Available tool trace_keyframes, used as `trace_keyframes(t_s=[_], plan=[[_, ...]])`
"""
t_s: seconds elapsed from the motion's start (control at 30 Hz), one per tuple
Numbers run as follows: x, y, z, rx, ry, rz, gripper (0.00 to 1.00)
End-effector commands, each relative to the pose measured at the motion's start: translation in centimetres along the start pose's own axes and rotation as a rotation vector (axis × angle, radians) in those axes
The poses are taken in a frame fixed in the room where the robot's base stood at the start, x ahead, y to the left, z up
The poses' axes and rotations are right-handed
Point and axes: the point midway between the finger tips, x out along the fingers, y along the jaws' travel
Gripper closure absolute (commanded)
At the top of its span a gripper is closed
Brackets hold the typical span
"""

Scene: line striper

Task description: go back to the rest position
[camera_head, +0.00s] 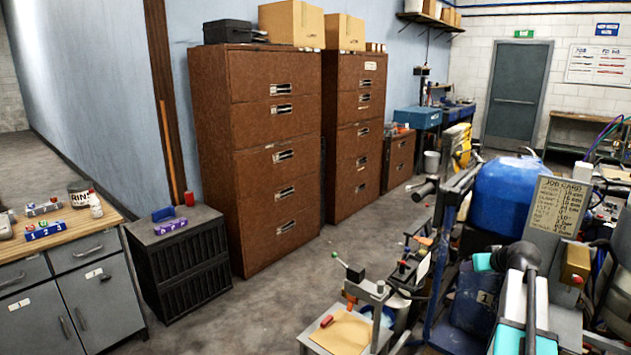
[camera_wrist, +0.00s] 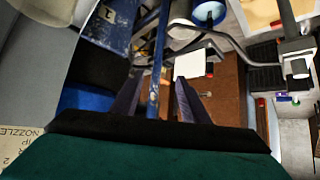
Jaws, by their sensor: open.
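My gripper (camera_wrist: 158,92) shows in the wrist view with its two dark fingers spread apart and nothing held between them. A thin blue bar of the line striper passes behind the gap between the fingers; I cannot tell how close it is. In the head view my teal and black arm is at the lower right, in front of the line striper, and its fingers are not clearly seen. The line striper has a blue tank (camera_head: 503,192) and a job card board (camera_head: 560,208) standing beside my arm.
A work tray with tan paper (camera_head: 342,332) and small levers stands at the bottom centre. Brown cabinets (camera_head: 262,150), a dark crate (camera_head: 182,258) and a wood-topped bench (camera_head: 60,240) line the left. Open floor lies between them and the striper.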

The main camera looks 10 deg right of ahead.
Motion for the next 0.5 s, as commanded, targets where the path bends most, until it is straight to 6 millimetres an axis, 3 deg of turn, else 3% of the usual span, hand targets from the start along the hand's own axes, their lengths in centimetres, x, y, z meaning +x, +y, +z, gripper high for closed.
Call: trace_keyframes(t_s=[0.03, 0.2, 0.5], plan=[[1.2, -2.4, 1.3, -0.002, -0.031, -0.022, 0.59], [4.3, -9.0, 5.4, 0.003, -0.132, -0.076, 0.59], [7.8, -20.0, 13.5, -0.009, -0.317, -0.142, 0.59]])
